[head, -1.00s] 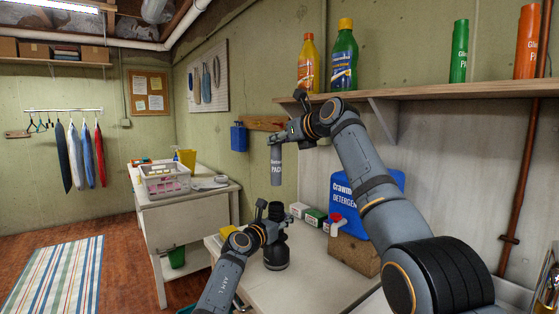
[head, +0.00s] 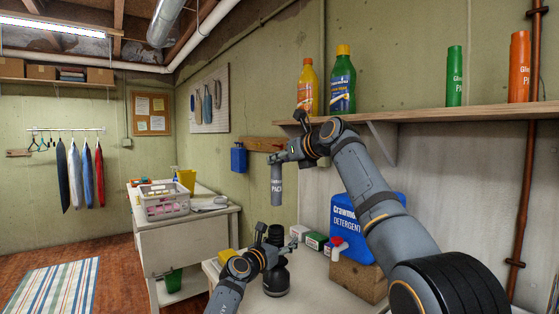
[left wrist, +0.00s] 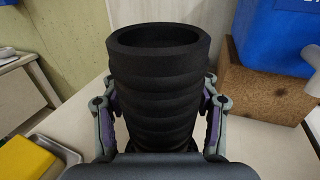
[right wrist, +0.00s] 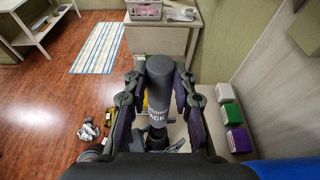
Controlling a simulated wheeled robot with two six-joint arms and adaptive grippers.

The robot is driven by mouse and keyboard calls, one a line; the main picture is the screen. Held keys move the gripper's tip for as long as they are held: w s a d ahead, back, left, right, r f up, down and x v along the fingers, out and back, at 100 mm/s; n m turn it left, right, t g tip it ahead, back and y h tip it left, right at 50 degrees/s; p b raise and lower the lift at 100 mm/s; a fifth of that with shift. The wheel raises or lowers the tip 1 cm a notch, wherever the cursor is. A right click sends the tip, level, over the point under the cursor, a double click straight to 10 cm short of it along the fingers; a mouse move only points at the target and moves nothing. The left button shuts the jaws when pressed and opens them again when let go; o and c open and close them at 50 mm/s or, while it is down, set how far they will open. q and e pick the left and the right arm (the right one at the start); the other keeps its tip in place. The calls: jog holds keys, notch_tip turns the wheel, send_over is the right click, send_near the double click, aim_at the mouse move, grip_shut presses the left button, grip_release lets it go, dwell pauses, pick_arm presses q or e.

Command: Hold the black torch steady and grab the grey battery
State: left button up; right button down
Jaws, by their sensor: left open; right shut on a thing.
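The black torch (head: 277,277), a ribbed open-topped tube, stands upright on the pale worktop; it also fills the middle of the left wrist view (left wrist: 158,95). My left gripper (head: 268,245) is open, with one finger on each side of the torch; I cannot tell whether they touch it. The grey battery (head: 276,186), a cylinder with white lettering, hangs upright from my right gripper (head: 283,158), which is shut on its upper part. In the right wrist view the battery (right wrist: 160,82) sits between the fingers. It is above the torch, apart from it.
A blue detergent jug (head: 350,225) stands on a brown block (head: 358,279) at the right. Several small boxes (head: 315,240) stand behind the torch. A yellow object (left wrist: 24,163) lies left of it. A wooden shelf (head: 440,112) with bottles runs above.

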pick_arm(q)
jog(key=shift+s+a, duration=0.1)
jog(key=v, duration=1.2)
